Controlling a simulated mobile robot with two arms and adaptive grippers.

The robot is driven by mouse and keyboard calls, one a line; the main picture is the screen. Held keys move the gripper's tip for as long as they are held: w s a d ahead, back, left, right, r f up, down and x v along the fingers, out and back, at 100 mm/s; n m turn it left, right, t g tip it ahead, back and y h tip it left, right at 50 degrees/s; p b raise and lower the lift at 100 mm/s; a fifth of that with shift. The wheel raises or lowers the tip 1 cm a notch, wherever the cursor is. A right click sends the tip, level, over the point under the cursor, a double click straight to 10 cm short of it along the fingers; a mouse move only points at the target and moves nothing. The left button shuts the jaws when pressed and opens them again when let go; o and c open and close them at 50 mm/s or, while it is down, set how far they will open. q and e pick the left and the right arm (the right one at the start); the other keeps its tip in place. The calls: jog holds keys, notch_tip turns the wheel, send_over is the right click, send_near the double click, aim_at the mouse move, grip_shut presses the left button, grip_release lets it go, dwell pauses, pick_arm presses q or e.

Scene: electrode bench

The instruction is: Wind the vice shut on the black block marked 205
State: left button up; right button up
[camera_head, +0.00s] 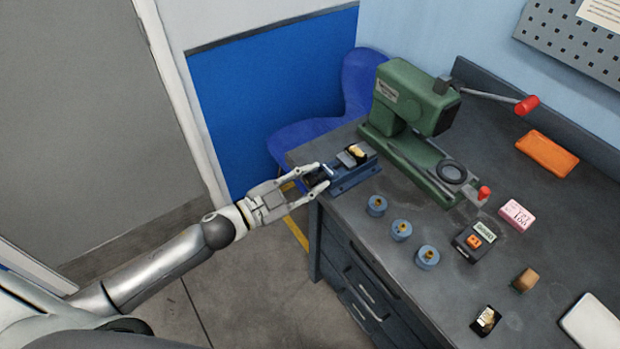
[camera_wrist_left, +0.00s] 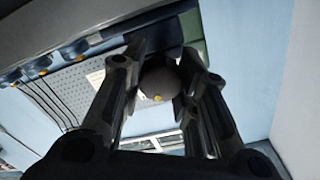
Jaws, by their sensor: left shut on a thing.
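The blue vice (camera_head: 352,178) sits at the left end of the dark bench. A dark block with a gold top (camera_head: 356,153) is at the vice's jaws; its marking is too small to read, and I cannot tell how tightly the jaws close on it. My left gripper (camera_head: 321,177) reaches in from the left, with its fingers around the vice's handle end. In the left wrist view a rounded grey knob with a yellow spot (camera_wrist_left: 158,84) sits between the fingers (camera_wrist_left: 160,95). The gripper is shut on this handle. My right gripper is in neither view.
A green press (camera_head: 408,100) with red-tipped levers stands behind the vice. Several blue round holders (camera_head: 401,230) line the front edge.

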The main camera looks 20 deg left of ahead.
pick_arm(q)
jog(key=m, duration=0.3)
jog(key=shift+f+m, duration=0.1)
jog(key=shift+m, duration=0.3)
jog(key=m, duration=0.2)
jog(key=shift+m+b, duration=0.4)
jog(key=m, duration=0.3)
jog(key=shift+f+b, duration=0.1)
jog(key=shift+b, duration=0.3)
jog(key=shift+s+d+m+b, duration=0.1)
jog(key=shift+m+b, duration=0.4)
jog(key=shift+m, duration=1.6)
jog(key=o, duration=1)
